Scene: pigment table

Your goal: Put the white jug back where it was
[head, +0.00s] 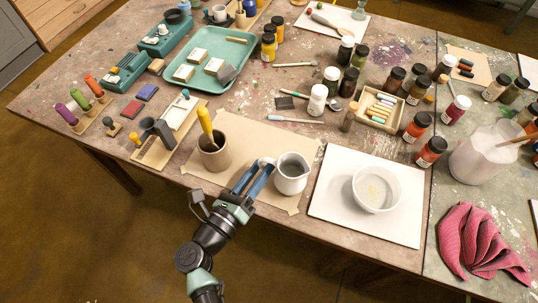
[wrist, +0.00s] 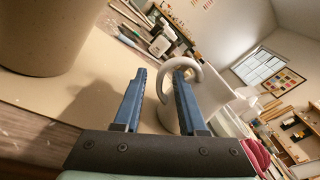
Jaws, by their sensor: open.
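The white jug (head: 291,180) stands upright on the brown paper sheet (head: 250,136), near its right side, with its handle on the left and its spout on the right. My gripper (head: 256,175) is open just left of the jug, its blue fingers at the handle side. In the wrist view, my gripper (wrist: 160,85) has the jug's handle (wrist: 165,50) curving between and behind the fingertips. The right finger covers part of the jug (wrist: 211,104). I cannot tell whether the finger touches the handle.
A beige cup (head: 214,155) with a yellow-handled tool stands close to the left of my gripper. A white bowl (head: 376,188) sits on a white board (head: 330,195) to the right. Several paint jars and a crate of chalks (head: 377,106) stand behind. Bare paper lies behind the jug.

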